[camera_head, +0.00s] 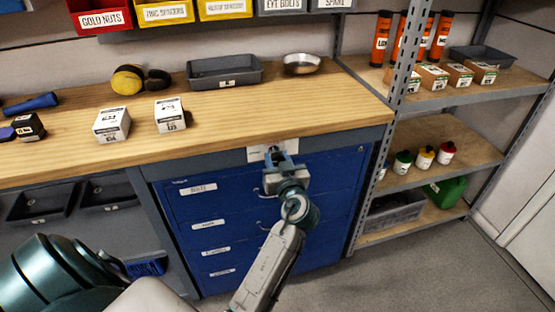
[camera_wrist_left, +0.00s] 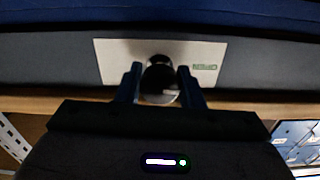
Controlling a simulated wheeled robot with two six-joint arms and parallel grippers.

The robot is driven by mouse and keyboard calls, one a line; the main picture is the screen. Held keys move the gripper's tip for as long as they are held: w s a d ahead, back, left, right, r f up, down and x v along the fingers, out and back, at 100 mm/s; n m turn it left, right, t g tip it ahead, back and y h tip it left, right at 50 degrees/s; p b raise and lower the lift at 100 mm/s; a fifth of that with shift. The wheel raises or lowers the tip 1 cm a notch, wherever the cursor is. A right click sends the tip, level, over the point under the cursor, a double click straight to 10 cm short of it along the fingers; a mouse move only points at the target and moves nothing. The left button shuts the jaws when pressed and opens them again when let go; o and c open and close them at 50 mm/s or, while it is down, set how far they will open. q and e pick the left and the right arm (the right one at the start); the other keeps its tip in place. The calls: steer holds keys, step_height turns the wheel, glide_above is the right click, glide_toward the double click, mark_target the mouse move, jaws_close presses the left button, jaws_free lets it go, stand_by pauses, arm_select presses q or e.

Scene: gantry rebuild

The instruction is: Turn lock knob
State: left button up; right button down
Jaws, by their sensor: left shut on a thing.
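The lock knob (camera_wrist_left: 160,76) is dark and rounded, on a pale plate (camera_wrist_left: 112,62) in the left wrist view. In the head view the plate (camera_head: 289,149) shows on the grey rail under the bench top, above the blue drawer cabinet (camera_head: 215,209). My left gripper (camera_head: 274,155) is at the plate and covers most of the knob there. In the left wrist view its two fingers (camera_wrist_left: 159,90) stand on either side of the knob, shut on it. I cannot tell how far the knob is turned. My right gripper is not in view.
A metal shelf unit (camera_head: 430,155) stands close on the right. Floor is free at the lower right.

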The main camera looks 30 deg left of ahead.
arm_select(q)
steer(key=shift+m, duration=0.6)
steer(key=m, duration=0.2)
steer(key=shift+r+m, duration=0.1)
steer(key=shift+m, duration=0.2)
steer(key=m+p, duration=0.4)
steer(key=m, duration=0.4)
steer(key=shift+a+r, duration=0.1)
steer(key=shift+r, duration=0.05)
steer(key=m+p, duration=0.3)
steer(key=m, duration=0.1)
steer(key=shift+m, duration=0.9)
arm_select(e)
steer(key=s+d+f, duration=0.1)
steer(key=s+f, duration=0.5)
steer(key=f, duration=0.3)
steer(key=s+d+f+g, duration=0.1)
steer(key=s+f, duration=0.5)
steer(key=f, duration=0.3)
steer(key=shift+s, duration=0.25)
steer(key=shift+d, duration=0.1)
